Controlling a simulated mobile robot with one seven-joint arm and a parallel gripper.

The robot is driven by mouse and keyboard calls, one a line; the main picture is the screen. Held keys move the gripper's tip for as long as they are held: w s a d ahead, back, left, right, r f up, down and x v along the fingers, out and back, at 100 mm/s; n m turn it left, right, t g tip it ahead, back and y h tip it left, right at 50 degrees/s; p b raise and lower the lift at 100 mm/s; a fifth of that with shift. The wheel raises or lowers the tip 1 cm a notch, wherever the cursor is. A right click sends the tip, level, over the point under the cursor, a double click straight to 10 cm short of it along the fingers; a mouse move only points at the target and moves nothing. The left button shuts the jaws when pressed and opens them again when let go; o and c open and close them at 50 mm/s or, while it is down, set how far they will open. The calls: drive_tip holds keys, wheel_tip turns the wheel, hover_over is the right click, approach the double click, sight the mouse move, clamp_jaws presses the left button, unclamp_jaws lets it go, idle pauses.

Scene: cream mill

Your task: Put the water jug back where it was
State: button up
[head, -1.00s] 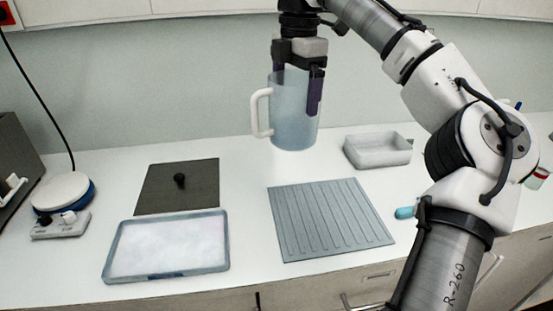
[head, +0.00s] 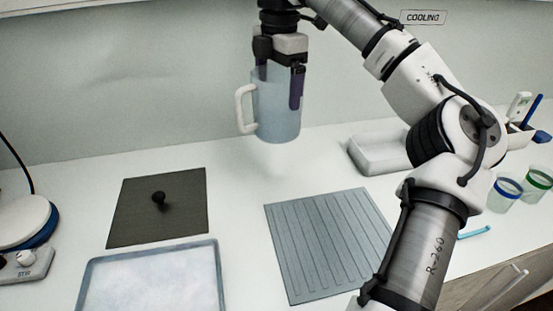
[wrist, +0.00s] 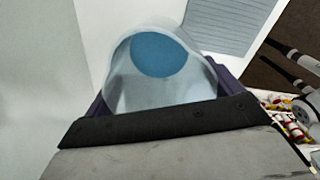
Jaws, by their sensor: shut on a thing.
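The water jug (head: 275,108) is a translucent pale blue jug with a white handle on its left side. My gripper (head: 280,82) is shut on it from above, with the dark purple fingers at the jug's upper wall. The jug hangs upright above the bench, apart from it, near the back wall. In the wrist view the jug (wrist: 160,85) is seen from above, with a blue round area inside at its bottom. My gripper's fingers (wrist: 165,95) flank it.
A grey ribbed mat (head: 325,245) lies in front of the jug. A dark square plate (head: 135,215) with a black knob and a pale tray (head: 155,280) lie left. A white bin (head: 372,155) and two cups (head: 503,193) stand right. Bare bench lies below the jug.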

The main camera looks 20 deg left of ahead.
wheel_tip(320, 180, down, 16)
drive_tip(key=shift+r, duration=0.15)
idle(0.4)
drive_tip(key=o, duration=1.7)
drive_tip(key=shift+o, duration=0.2)
drive_tip(key=r, duration=1.2)
drive_tip(key=shift+w+d, duration=0.1)
drive_tip(key=shift+w, duration=0.1)
